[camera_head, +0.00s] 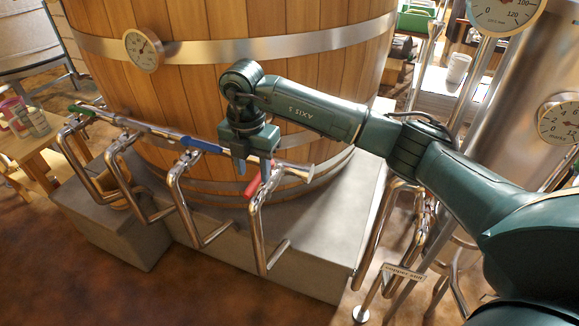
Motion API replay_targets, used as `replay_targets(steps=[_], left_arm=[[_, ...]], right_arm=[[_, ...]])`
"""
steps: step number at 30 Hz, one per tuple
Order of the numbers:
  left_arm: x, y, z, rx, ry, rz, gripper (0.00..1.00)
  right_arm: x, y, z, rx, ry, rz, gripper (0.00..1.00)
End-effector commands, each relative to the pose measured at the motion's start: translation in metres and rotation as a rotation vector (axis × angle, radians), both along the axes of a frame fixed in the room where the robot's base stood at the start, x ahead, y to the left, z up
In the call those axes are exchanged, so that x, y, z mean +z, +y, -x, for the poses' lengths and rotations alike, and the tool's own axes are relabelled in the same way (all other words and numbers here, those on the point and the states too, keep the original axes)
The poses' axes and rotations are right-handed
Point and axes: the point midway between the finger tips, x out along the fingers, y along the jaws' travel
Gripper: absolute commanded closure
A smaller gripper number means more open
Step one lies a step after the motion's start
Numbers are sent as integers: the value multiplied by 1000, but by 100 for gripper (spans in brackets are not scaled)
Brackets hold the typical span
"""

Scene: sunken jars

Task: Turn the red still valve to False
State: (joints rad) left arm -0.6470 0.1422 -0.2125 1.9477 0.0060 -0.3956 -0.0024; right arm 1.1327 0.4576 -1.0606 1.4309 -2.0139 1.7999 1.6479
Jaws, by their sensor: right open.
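The red valve handle (253,186) sits on a steel pipe manifold in front of a wooden vat. It is short and slanted, above the rightmost bent outlet pipe. My right gripper (254,168) points down right over the red handle, with its fingers apart around or just above the handle's upper end. I cannot tell whether the fingers touch it. The gripper body hides part of the pipe behind it. My left gripper is not in view.
A blue handle (201,145) and a green handle (84,110) lie along the same manifold to the left. Several bent steel outlet pipes (186,205) hang below. A stone plinth (318,245) carries the wooden vat (185,95). A wooden table (45,150) with cups stands at left.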

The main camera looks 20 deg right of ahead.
Motion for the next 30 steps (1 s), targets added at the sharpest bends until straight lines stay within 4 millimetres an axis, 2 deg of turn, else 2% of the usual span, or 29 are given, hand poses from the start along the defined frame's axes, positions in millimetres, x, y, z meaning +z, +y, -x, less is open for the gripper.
replay_targets(steps=[1,3,5,8,18,30], left_arm=[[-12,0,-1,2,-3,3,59],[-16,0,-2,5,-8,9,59],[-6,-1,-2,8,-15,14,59],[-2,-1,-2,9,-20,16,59],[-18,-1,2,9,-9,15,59],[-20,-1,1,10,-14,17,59]], right_arm=[[-16,0,0,0,1,-2,59],[-28,1,0,1,1,-3,59],[-22,1,0,1,-2,-4,59],[-23,1,0,2,-2,-4,59],[-38,1,0,2,0,-4,59],[-50,2,-1,2,-1,-5,59]])
